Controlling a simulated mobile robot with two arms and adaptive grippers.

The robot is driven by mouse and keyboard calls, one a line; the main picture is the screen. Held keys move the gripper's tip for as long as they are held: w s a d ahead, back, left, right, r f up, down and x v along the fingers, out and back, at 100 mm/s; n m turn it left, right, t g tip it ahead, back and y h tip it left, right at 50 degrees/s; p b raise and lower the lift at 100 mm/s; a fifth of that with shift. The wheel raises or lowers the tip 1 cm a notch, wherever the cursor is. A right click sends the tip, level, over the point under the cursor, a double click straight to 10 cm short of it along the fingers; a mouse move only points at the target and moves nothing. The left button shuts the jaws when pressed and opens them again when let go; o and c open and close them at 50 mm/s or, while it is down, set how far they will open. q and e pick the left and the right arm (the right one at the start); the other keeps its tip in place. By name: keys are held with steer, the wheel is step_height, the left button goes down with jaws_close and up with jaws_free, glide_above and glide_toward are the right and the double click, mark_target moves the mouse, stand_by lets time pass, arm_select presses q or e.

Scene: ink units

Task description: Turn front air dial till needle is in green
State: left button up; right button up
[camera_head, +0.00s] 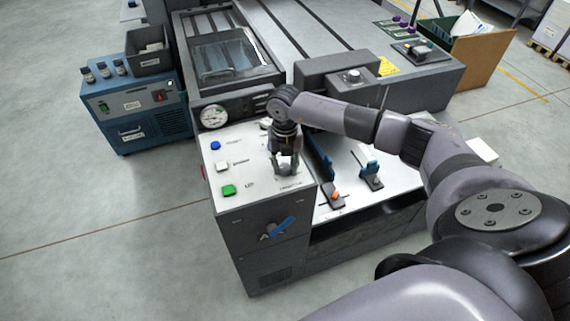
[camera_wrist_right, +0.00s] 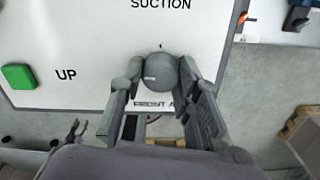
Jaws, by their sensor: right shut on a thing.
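The front air dial is a round grey knob (camera_wrist_right: 161,73) on the white panel, with partly covered lettering "FRONT A" below it in the right wrist view. My right gripper (camera_wrist_right: 160,82) is shut on the knob, one finger on each side. In the head view my right gripper (camera_head: 285,165) points down at the panel and hides most of the knob. The round pressure gauge (camera_head: 214,116) stands at the panel's back left; its needle is too small to read. My left gripper is in neither view.
Blue (camera_head: 215,145), white (camera_head: 222,166) and green (camera_head: 228,190) buttons lie left of my gripper. A blue handle (camera_head: 282,226) is on the cabinet's front face.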

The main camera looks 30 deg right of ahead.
steer(key=shift+c, duration=1.1)
steer(key=shift+m, duration=0.3)
steer(key=m, duration=0.3)
steer(key=shift+m, duration=0.4)
steer(key=m, duration=0.2)
steer(key=shift+m, duration=0.3)
steer(key=m, duration=0.3)
steer(key=shift+m, duration=0.4)
steer(key=m, duration=0.5)
steer(key=shift+r+p, duration=0.1)
steer(key=shift+p, duration=0.3)
steer(key=m+p, duration=0.1)
steer(key=m, duration=0.4)
steer(key=shift+m, duration=0.4)
